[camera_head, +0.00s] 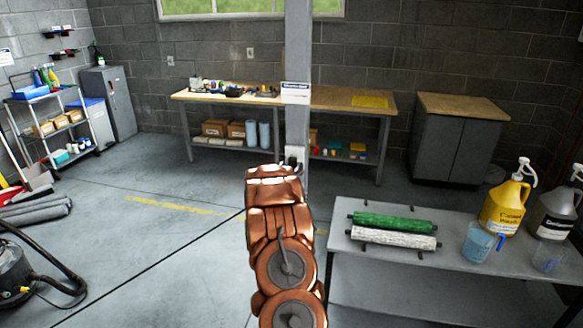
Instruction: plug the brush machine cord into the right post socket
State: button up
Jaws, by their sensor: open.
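The grey post (298,90) stands in the middle, with a pale socket box (295,153) low on it. My copper arm reaches up to the front of the post and hides most of what is in front of the box. Only small dark parts of my gripper (289,164) show past the arm's end, just at the box; its fingers are open. Whether a plug or cord is at the socket cannot be told. A dark machine with a black hose (14,275) is cut off at the lower left; I cannot tell if it is the brush machine.
A grey table (455,262) at the right holds green and white rollers (392,230), a yellow jug (503,207) and other containers. A workbench (340,100) and grey cabinet (455,140) stand behind.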

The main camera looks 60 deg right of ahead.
jog(key=v, duration=1.1)
